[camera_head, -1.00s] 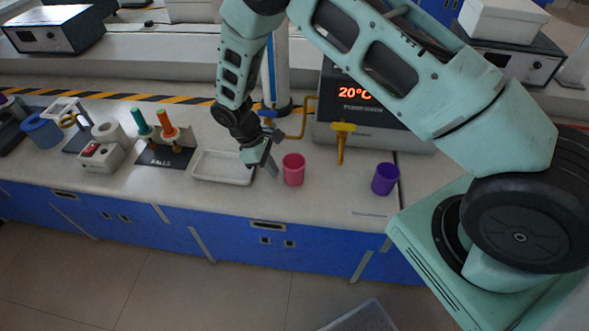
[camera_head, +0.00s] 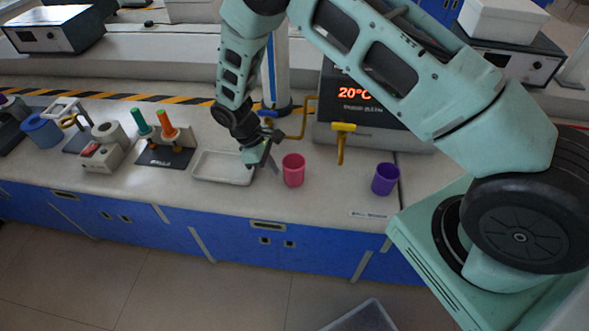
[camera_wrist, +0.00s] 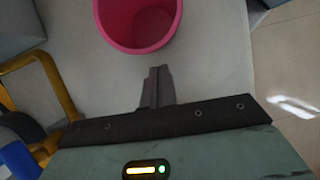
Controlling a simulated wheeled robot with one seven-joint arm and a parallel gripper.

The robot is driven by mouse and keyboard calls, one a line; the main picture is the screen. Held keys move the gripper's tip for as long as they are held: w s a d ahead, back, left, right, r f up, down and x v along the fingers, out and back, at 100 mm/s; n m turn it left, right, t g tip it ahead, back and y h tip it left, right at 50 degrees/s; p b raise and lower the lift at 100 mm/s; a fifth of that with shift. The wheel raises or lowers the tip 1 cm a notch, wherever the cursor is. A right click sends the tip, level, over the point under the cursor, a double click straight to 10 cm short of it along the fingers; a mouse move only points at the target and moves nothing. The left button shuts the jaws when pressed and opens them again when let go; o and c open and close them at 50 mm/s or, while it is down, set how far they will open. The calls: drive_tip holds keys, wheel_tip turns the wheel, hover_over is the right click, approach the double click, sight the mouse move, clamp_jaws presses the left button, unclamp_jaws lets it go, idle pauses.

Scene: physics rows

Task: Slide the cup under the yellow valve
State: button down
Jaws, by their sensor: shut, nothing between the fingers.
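A pink cup (camera_head: 293,171) stands upright on the bench in the head view. A purple cup (camera_head: 385,179) stands upright to its right. The yellow valve (camera_head: 343,127) has a yellow handle and a downward spout, between and behind the two cups, in front of the temperature box. My gripper (camera_head: 273,168) is shut and empty, low over the bench just left of the pink cup. In the wrist view the pink cup (camera_wrist: 139,22) is ahead of my gripper's fingertips (camera_wrist: 159,72), with a small gap between them.
A white tray (camera_head: 222,181) lies just left of my gripper. A bent brass pipe with a blue handle (camera_head: 267,114) stands behind my gripper. The temperature box (camera_head: 372,132) closes off the back. The bench is clear between the two cups.

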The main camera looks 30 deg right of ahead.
drive_tip(key=shift+s+d, duration=0.1)
drive_tip(key=shift+d, duration=0.05)
idle(0.3)
drive_tip(key=p, duration=0.3)
approach(308, 181)
drive_tip(key=shift+s+d+f, duration=1.1)
drive_tip(key=shift+d+f, duration=0.15)
drive_tip(key=shift+f, duration=0.1)
drive_tip(key=shift+s+d+f, duration=1.05)
drive_tip(key=shift+d+f, duration=0.2)
drive_tip(key=shift+f, duration=0.1)
drive_tip(key=shift+a, duration=0.1)
drive_tip(key=shift+w, duration=0.15)
drive_tip(key=shift+w+a+b, duration=0.4)
drive_tip(key=shift+w+a, duration=0.3)
drive_tip(key=shift+a, duration=0.2)
wheel_tip(308, 181, up, 8)
drive_tip(key=p, duration=0.5)
drive_tip(key=shift+p, duration=0.4)
